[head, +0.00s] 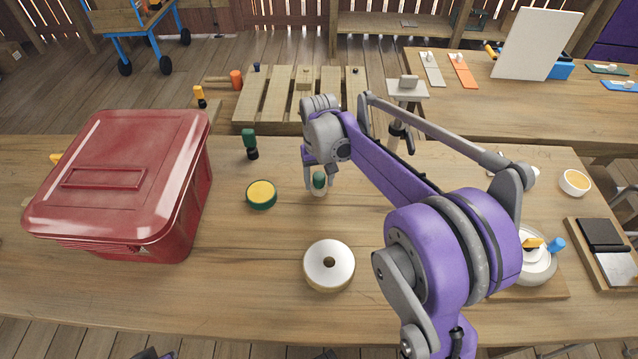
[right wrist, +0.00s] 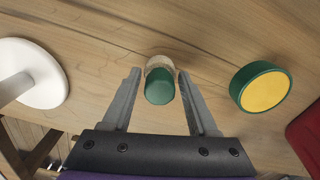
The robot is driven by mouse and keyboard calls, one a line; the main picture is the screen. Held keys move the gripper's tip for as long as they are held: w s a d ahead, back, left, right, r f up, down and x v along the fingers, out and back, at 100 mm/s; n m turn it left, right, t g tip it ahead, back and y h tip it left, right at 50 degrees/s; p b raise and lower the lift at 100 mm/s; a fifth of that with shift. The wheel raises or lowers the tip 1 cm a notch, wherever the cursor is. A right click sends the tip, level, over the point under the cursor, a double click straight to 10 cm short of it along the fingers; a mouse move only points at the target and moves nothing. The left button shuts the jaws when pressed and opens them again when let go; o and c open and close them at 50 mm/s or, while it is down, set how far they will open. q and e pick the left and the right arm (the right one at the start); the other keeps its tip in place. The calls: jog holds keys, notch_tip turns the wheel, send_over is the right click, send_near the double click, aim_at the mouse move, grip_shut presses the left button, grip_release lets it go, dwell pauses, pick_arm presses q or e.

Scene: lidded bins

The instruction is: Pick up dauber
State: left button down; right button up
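A small dauber with a green top and a pale base (head: 319,182) stands upright on the wooden table (head: 230,270). My right gripper (head: 320,180) is over it, pointing down. In the right wrist view, the dauber (right wrist: 160,86) is between the two fingertips of my right gripper (right wrist: 160,78). The gripper is open, with a narrow gap visible on each side of the dauber. My left gripper is not in view.
A green-rimmed yellow pad (head: 261,194) and a green-and-black tool (head: 250,144) are left of the dauber. A white ring-shaped object (head: 329,266) sits in front. A red lidded bin (head: 130,180) fills the table's left side. A small stand (head: 407,88) is behind.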

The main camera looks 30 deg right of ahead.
aim_at(319, 176)
grip_shut()
notch_tip(319, 176, up, 10)
jog(key=shift+r+p, duration=0.1)
jog(key=shift+p, duration=0.45)
jog(key=shift+c, duration=0.3)
grip_release()
jog(key=c, duration=0.7)
